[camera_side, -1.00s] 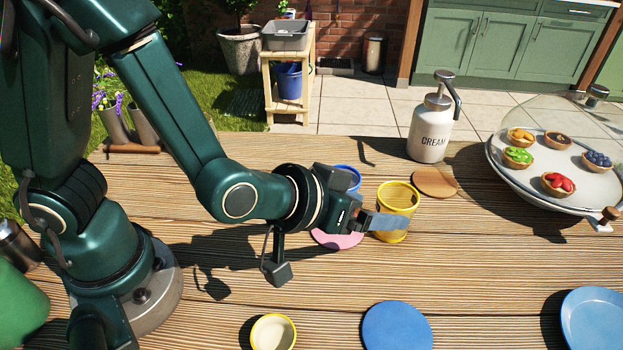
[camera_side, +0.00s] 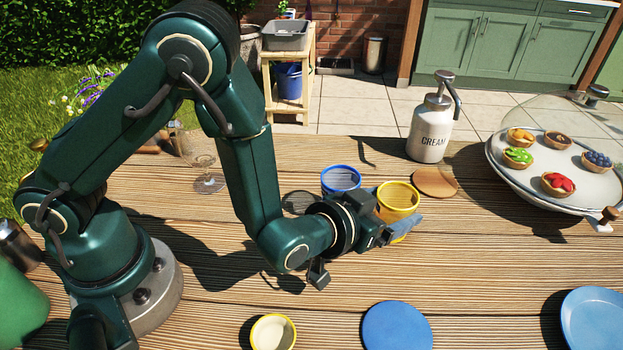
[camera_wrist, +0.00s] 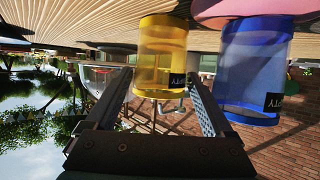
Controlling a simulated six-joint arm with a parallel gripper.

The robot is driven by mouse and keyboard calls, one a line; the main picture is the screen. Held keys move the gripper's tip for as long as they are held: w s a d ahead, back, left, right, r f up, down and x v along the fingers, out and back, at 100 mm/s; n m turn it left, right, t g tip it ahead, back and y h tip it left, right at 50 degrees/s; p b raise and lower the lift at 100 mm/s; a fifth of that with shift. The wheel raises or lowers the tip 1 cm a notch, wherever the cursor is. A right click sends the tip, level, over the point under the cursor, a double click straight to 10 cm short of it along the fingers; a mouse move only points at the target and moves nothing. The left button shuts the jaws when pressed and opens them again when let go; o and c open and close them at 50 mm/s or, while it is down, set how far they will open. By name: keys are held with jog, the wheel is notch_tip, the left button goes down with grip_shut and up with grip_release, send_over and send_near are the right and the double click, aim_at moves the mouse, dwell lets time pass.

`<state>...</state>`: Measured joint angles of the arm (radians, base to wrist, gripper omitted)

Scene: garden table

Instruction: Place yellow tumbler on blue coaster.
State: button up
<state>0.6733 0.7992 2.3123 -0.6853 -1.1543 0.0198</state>
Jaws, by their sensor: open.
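The yellow tumbler (camera_side: 398,196) stands upright on the wooden table, its lower part hidden behind my gripper (camera_side: 404,230) in the side view. In the wrist view, which is upside down, the yellow tumbler (camera_wrist: 160,55) shows between the two fingers of my gripper (camera_wrist: 160,85). The fingers are apart; I cannot tell whether either touches it. The blue coaster (camera_side: 397,327) lies flat and bare at the table's front.
A blue tumbler (camera_side: 341,181) stands close left of the yellow one. A brown coaster (camera_side: 435,183) and cream dispenser (camera_side: 429,132) are behind. A yellow-rimmed cup (camera_side: 272,333) is left of the blue coaster; a blue plate (camera_side: 595,318) is right. The wood between tumbler and coaster is clear.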

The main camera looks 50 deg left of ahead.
aim_at(405, 200)
jog(key=shift+x, duration=2.7)
jog(key=shift+c, duration=0.4)
jog(key=c, duration=1.1)
jog(key=shift+r, duration=0.15)
